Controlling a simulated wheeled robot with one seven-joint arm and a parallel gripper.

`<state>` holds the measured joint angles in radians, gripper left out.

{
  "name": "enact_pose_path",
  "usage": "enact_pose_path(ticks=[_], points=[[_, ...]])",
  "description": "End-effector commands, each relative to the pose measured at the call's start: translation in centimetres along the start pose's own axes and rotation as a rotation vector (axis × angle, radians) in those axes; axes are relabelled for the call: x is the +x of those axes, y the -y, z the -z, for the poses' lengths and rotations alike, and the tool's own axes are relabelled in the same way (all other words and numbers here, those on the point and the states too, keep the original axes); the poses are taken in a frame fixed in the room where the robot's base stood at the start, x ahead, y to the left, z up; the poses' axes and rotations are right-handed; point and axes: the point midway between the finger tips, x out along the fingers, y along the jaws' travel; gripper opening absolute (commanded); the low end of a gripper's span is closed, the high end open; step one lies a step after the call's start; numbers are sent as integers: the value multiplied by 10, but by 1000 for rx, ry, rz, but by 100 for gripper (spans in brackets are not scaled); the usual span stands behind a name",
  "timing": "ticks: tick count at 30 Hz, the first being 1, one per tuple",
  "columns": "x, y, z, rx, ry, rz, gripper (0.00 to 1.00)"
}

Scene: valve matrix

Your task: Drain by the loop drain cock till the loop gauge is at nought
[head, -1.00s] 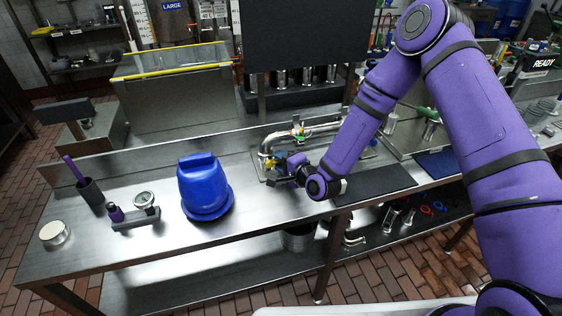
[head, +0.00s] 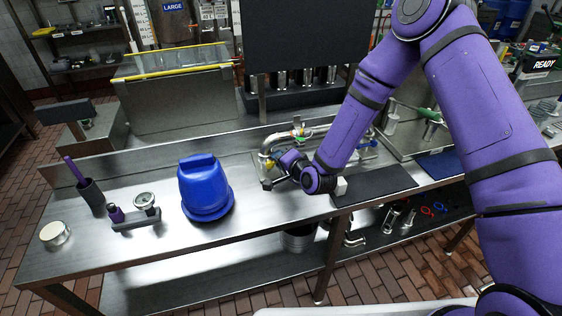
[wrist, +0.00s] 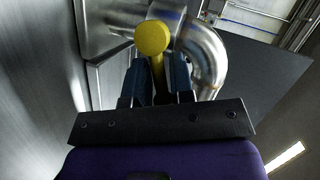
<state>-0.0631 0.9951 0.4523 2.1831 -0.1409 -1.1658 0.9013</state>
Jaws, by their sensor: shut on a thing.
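The pipe loop (head: 268,146) is a bent steel pipe run on the back of the steel bench. A small yellow handle (wrist: 153,38) shows in front of its elbow in the wrist view and looks like the drain cock's. My gripper (wrist: 157,75) is shut on the yellow handle, with a blue finger on each side of its stem. In the head view my gripper (head: 280,169) is at the left end of the pipework and hides most of the cock. I cannot make out the loop gauge or its reading.
A blue lidded container (head: 204,186) stands left of my gripper. A small dial on a stand (head: 145,201), a dark cup (head: 90,190) and a round tin (head: 54,234) are further left. A dark mat (head: 385,181) lies right. A dark panel (head: 305,45) stands behind.

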Motion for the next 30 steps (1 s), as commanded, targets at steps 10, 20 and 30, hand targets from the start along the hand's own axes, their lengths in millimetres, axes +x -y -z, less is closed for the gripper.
enact_pose_path(ticks=[10, 20, 30], points=[[-1, 2, 0, -50, -11, -22, 0], [0, 2, 0, -49, -11, -20, 37], [1, -4, 1, 74, 13, 31, 37]])
